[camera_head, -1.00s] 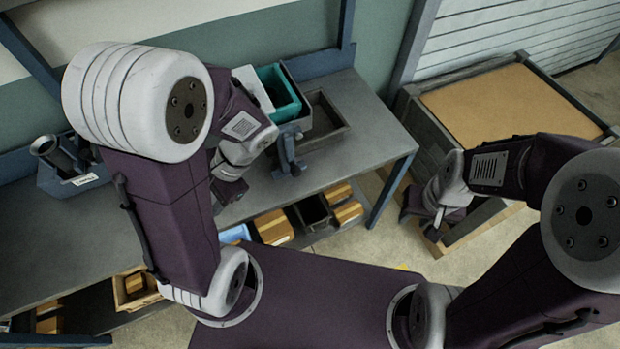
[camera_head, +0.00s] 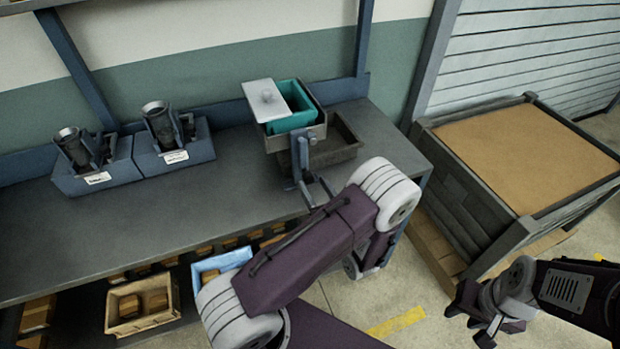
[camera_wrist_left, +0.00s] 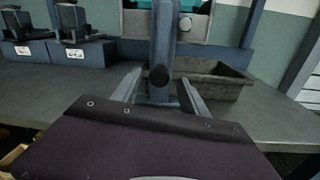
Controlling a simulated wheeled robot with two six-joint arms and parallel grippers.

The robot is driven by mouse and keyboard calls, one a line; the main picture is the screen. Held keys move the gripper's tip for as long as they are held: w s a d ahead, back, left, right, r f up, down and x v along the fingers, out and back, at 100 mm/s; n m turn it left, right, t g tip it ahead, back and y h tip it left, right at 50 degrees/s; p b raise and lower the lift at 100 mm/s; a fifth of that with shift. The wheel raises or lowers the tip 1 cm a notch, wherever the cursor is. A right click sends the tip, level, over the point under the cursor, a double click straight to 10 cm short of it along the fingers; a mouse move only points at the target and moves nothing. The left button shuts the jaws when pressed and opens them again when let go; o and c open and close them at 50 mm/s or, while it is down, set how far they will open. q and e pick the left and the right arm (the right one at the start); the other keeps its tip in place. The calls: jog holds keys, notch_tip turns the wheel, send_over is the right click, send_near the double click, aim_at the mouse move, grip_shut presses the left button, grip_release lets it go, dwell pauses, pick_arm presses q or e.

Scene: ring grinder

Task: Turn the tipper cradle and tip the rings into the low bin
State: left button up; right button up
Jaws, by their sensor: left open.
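The tipper cradle (camera_head: 318,131) is a grey box frame on the bench, holding a teal bin (camera_head: 295,119) with a white plate (camera_head: 266,100) on it. Rings inside cannot be made out. A blue-grey lever (camera_head: 298,162) hangs at its front; in the left wrist view the lever (camera_wrist_left: 164,35) ends in a dark knob (camera_wrist_left: 158,77). My left gripper (camera_head: 318,193) is open at the lever's lower end, fingers apart either side of the knob. My right gripper (camera_head: 468,322) looks open and empty, over the floor.
Two blue-grey holders with dark cylinders (camera_head: 80,150) (camera_head: 165,125) stand left on the bench (camera_head: 150,215). The lower shelf holds a wooden box (camera_head: 140,305) and a light-blue bin (camera_head: 222,262). A large crate (camera_head: 520,150) stands right. The bench's left front is clear.

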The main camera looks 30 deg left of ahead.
aim_at(310, 181)
pick_arm(q)
jog(key=x, duration=0.4)
jog(key=shift+f, duration=0.1)
grip_shut()
dwell(1.3)
